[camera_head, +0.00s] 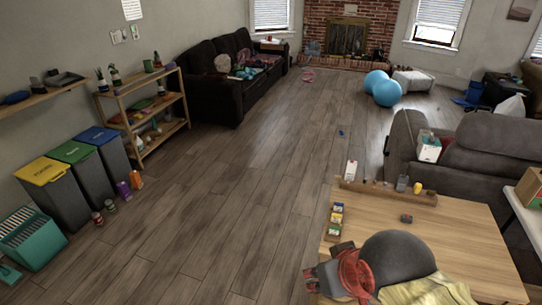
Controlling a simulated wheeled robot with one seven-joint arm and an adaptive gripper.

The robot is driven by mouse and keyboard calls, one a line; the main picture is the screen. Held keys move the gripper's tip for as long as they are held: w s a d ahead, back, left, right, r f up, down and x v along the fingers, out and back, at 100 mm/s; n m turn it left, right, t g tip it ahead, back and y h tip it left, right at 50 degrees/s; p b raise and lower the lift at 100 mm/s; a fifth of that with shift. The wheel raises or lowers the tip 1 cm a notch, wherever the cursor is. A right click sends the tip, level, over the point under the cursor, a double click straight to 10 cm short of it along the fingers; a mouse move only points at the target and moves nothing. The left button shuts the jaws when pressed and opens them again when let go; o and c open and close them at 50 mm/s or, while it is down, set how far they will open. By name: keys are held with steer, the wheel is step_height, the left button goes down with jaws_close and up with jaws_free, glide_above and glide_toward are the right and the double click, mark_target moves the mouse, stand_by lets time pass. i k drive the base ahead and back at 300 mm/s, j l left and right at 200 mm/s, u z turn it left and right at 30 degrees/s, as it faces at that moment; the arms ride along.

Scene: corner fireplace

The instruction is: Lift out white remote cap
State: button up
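A small white upright piece (351,170), which looks like the white remote cap, stands at the left end of a long wooden holder (378,189) on the wooden table. It is too small to tell how deep it sits. My gripper (314,280) seems to be the dark end beside the red part at the table's near left edge. It is well nearer than the holder and apart from the white piece. Its fingers are not clear enough to tell open from shut.
The wooden table (455,235) also bears a row of small coloured boxes (335,220), a dark block (406,218), and grey and yellow pieces (417,188) at the holder. A grey sofa (480,165) stands behind it. Open floor (230,190) lies to the left.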

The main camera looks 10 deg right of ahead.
mark_target(353, 165)
steer(key=i+j+u, duration=0.25)
steer(key=u, duration=0.15)
steer(key=i+j+u, duration=0.15)
steer(key=u, duration=0.25)
steer(key=i+u, duration=0.45)
steer(key=i+j+z, duration=0.15)
steer(key=i+z, duration=0.2)
steer(key=i, duration=0.35)
steer(key=i+l+z, duration=0.1)
steer(key=z, duration=0.4)
steer(key=i+z, duration=0.3)
steer(key=z, duration=0.15)
steer(key=i+z, duration=0.25)
steer(key=z, duration=0.25)
steer(key=i+j+z, duration=0.2)
steer(key=z, duration=0.25)
steer(key=i+l+z, duration=0.2)
steer(key=z, duration=0.2)
steer(key=i+z, duration=0.75)
steer(key=i, duration=0.2)
